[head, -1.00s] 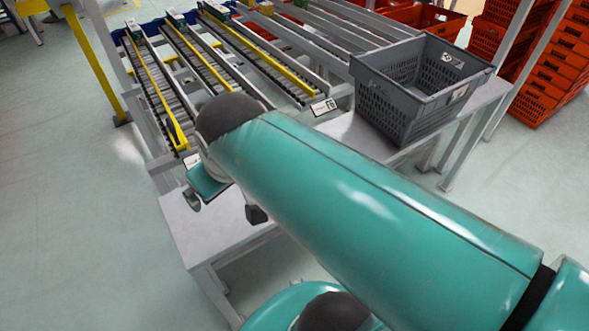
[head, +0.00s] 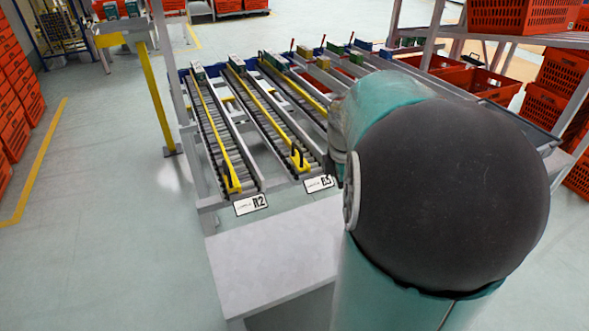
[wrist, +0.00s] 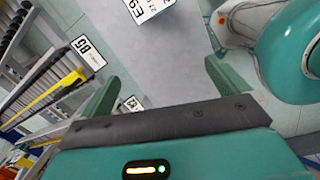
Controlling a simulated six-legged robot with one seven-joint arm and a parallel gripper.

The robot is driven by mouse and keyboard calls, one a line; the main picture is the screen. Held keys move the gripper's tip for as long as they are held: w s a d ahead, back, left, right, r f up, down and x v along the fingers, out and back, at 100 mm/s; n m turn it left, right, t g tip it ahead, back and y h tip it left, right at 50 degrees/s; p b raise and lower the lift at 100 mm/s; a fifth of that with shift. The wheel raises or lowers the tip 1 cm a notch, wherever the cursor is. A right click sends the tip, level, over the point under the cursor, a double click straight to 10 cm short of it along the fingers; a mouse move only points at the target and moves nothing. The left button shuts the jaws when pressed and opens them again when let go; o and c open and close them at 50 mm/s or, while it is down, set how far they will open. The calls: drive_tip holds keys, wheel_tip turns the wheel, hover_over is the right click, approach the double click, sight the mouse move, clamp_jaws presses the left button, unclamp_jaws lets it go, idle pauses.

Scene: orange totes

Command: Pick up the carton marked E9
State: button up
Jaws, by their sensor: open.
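My gripper (wrist: 160,70) shows in the wrist view with its two green fingers wide apart and nothing between them but the grey table top below. A white label (wrist: 147,8) is cut off by the top edge there; its marking looks like E9, but I cannot tell if it is on a carton. In the head view small green-and-white cartons (head: 197,71) stand at the far ends of the roller lanes (head: 215,130); their markings are too small to read. My arm hides my gripper in the head view.
Lane labels R2 (head: 250,204) and B3 (head: 319,183) face the bare grey table (head: 270,255). Another white label (wrist: 87,52) sits by a lane in the wrist view. Orange totes (head: 520,15) are stacked at right and left. Open floor lies left of the lanes.

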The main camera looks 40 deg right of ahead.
drive_tip(key=s+d+f+n, duration=0.1)
drive_tip(key=d, duration=0.1)
drive_tip(key=s+d+f+n, duration=0.1)
drive_tip(key=d+f, duration=0.1)
drive_tip(key=d, duration=0.1)
drive_tip(key=s+d+f+n+y, duration=0.1)
drive_tip(key=d, duration=0.2)
drive_tip(key=shift+s+d+f, duration=0.1)
drive_tip(key=shift+s+f, duration=0.05)
drive_tip(key=shift+f, duration=0.05)
wheel_tip(320, 180, down, 14)
drive_tip(key=shift+r, duration=0.15)
drive_tip(key=shift+w, duration=0.2)
drive_tip(key=c, duration=1.1)
drive_tip(key=shift+r, duration=0.15)
drive_tip(key=shift+c, duration=0.2)
